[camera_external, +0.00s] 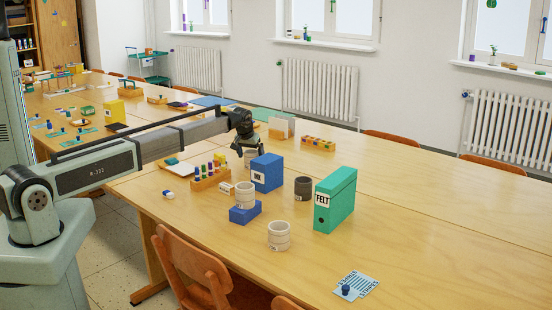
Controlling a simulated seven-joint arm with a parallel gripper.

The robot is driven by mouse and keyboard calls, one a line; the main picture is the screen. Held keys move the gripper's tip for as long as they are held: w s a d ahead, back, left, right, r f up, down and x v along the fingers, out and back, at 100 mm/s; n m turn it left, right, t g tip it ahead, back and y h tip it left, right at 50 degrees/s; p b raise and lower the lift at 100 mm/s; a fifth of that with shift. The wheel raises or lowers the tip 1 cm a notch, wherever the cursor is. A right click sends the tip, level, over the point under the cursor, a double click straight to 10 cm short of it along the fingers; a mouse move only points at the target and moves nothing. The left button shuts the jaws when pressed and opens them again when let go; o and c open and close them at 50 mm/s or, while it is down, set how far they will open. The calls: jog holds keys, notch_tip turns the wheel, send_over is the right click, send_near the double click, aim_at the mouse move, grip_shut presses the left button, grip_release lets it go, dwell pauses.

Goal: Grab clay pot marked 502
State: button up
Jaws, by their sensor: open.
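Several clay pots stand on the table, and I cannot read a 502 mark on any of them. A pale pot (245,194) sits on a low blue block (245,214). Another pale pot (279,237) stands on the table closer to the camera. A dark brown pot (303,189) stands between the blue and green boxes.
A blue box (267,172) and a tall green box labelled FELT (336,201) stand among the pots. A wooden rack of coloured jars (210,180) is to the left. Cards with a small dark item (356,286) lie in front. The table's right side is clear.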

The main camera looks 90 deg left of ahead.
jog(key=shift+x, duration=1.5)
jog(key=shift+c, duration=0.3)
jog(key=c, duration=1.1)
